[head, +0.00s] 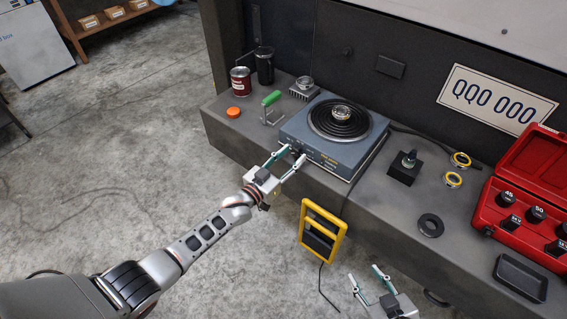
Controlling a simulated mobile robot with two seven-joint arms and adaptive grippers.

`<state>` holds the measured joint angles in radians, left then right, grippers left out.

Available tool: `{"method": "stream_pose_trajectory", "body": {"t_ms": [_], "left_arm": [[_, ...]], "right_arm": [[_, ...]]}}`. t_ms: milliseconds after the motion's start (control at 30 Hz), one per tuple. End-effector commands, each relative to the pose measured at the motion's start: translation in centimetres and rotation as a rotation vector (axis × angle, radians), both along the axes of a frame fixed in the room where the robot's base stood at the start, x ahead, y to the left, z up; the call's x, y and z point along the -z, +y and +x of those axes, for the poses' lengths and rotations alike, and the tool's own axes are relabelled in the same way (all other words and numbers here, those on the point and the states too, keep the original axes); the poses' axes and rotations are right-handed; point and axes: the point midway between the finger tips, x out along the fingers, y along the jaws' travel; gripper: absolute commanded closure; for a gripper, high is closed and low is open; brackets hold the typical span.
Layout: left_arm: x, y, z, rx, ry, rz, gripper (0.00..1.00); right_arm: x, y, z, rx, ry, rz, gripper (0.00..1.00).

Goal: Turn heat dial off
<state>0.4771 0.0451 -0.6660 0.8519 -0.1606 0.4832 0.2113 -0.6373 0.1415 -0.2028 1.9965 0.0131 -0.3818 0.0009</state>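The blue-grey hot plate (361,155) stands on the bench with a black coil burner on top. A metal ring-shaped part (342,112) sits at the middle of the coil. My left gripper (294,153) is open, its two fingertips at the left end of the hot plate's front face. A small dark spot between the tips may be the heat dial. It is too small to make out, and I cannot tell its setting or whether the fingers touch it. My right gripper (364,273) is open and empty, low in front of the bench.
A green-handled tool (271,98), red can (241,80) and orange cap (233,112) are left of the hot plate. A black block with a knob (404,168), tape rolls (453,179) and a red case (532,160) are right. A yellow-framed item (322,231) hangs at the bench front.

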Motion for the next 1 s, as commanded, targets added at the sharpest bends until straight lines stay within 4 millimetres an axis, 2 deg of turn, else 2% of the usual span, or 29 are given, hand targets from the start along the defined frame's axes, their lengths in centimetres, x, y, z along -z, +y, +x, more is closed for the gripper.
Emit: {"method": "stream_pose_trajectory", "body": {"t_ms": [233, 700, 1000], "left_arm": [[0.2, 1.6, -2.1, 0.000, 0.002, 0.001, 0.61], [0.2, 6.3, -8.6, -0.001, 0.002, 0.002, 0.61], [0.1, 7.0, -9.6, -0.001, 0.001, 0.000, 0.61]], "right_arm": [[-0.1, 0.1, 0.1, 0.000, -0.001, 0.001, 0.60], [-0.1, 0.1, 0.1, 0.000, -0.001, 0.002, 0.60], [-0.1, 0.1, 0.1, 0.000, -0.001, 0.002, 0.60]]}}
